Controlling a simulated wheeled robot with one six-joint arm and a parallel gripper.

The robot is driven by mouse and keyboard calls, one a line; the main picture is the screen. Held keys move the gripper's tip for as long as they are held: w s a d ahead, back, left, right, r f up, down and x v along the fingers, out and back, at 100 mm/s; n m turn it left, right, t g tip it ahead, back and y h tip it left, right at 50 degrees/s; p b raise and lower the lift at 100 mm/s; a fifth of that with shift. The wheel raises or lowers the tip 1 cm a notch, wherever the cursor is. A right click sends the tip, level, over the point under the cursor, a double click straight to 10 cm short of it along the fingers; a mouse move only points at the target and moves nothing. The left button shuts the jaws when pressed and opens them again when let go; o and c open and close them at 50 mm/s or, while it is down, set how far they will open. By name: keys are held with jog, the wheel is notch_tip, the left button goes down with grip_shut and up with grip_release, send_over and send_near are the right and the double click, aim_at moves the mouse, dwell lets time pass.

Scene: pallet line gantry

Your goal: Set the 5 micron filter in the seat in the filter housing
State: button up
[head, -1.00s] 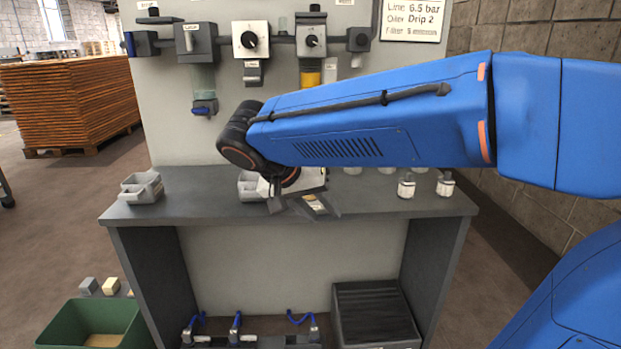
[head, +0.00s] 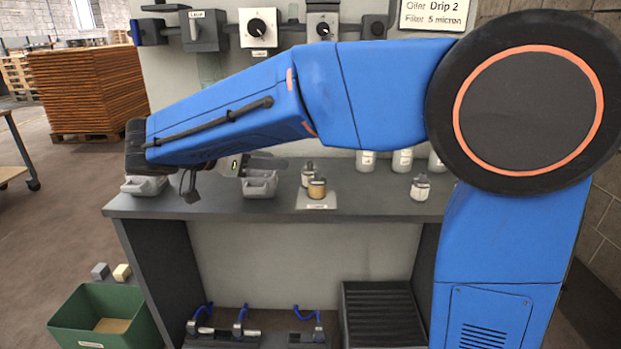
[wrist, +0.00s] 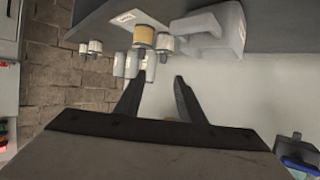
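A tan cartridge with a grey top (head: 318,189) stands on a pale card on the bench. A white cartridge (head: 307,176) stands just behind it, and another white one (head: 421,188) is farther right. In the wrist view, the tan cartridge (wrist: 144,36) appears upside down beyond my fingers. I cannot read which is 5 micron. My gripper (wrist: 160,82) is open and empty; in the head view my gripper (head: 272,163) is above the bench, left of the cartridges. The wall units include a clear bowl (head: 210,66), partly hidden by my arm. The housing seat cannot be made out.
Grey bins stand on the bench, one at left (head: 143,186) and one near the middle (head: 259,184). White bottles (head: 402,160) stand at the back. A green crate (head: 104,318) sits on the floor.

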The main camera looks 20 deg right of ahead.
send_near(308, 163)
jog(key=x, duration=0.3)
jog(key=shift+s+d+f, duration=0.15)
jog(key=shift+d+f, duration=0.1)
jog(key=shift+d, duration=0.15)
jog(key=shift+w+x, duration=0.2)
jog(key=shift+x, duration=1.1)
jog(key=shift+w+x, duration=0.2)
jog(key=shift+x, duration=1.1)
jog(key=shift+a, duration=0.15)
grip_shut()
